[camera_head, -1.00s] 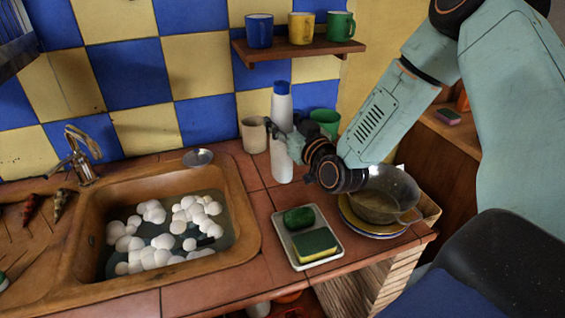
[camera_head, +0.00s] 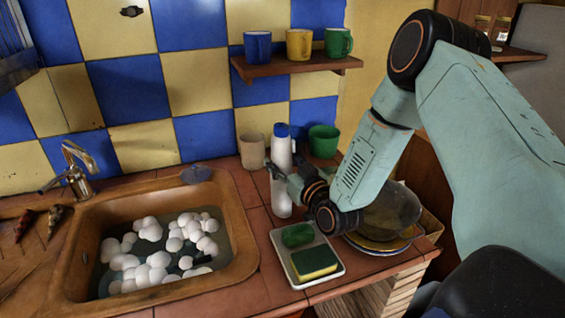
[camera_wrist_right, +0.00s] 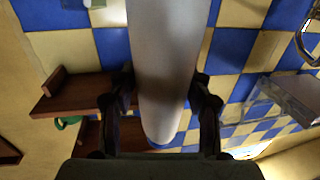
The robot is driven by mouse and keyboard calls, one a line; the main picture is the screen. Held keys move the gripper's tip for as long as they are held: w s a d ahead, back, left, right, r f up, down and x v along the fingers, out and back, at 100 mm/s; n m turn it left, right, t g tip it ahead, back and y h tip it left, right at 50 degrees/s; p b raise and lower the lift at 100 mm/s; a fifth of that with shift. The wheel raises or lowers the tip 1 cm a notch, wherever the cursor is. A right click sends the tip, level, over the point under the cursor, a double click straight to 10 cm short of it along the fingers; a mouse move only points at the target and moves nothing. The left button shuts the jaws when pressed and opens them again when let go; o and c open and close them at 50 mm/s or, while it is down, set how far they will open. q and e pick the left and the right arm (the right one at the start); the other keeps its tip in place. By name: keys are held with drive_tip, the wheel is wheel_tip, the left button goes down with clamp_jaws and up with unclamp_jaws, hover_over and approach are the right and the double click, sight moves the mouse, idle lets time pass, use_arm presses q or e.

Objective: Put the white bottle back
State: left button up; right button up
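The white bottle (camera_head: 281,195) with a blue cap is upright over the tiled counter, between the sink and the shelf end. My right gripper (camera_head: 280,174) is shut on its middle from the right side. In the right wrist view the bottle (camera_wrist_right: 167,70) runs between the two fingers (camera_wrist_right: 163,105), close to both. I cannot tell whether its base touches the counter. My left gripper is not in view.
A beige cup (camera_head: 252,150) and a green cup (camera_head: 323,141) stand behind the bottle. A tray (camera_head: 331,275) with a sponge (camera_head: 314,263) and green soap (camera_head: 297,236) is in front. The sink (camera_head: 250,240) is left. A pot (camera_head: 392,212) sits on plates at right. A shelf (camera_head: 300,68) with mugs is above.

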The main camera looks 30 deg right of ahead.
drive_tip(key=shift+o, duration=1.4)
drive_tip(key=shift+a+r, duration=0.1)
drive_tip(key=shift+a, duration=0.1)
drive_tip(key=shift+o, duration=0.4)
drive_tip(key=shift+s+a+r, duration=0.1)
drive_tip(key=shift+s, duration=0.05)
drive_tip(key=shift+d, duration=0.25)
drive_tip(key=s+a+p, duration=0.1)
drive_tip(key=s+p, duration=0.1)
drive_tip(key=s, duration=1)
drive_tip(key=shift+p, duration=0.35)
drive_tip(key=shift+d, duration=0.1)
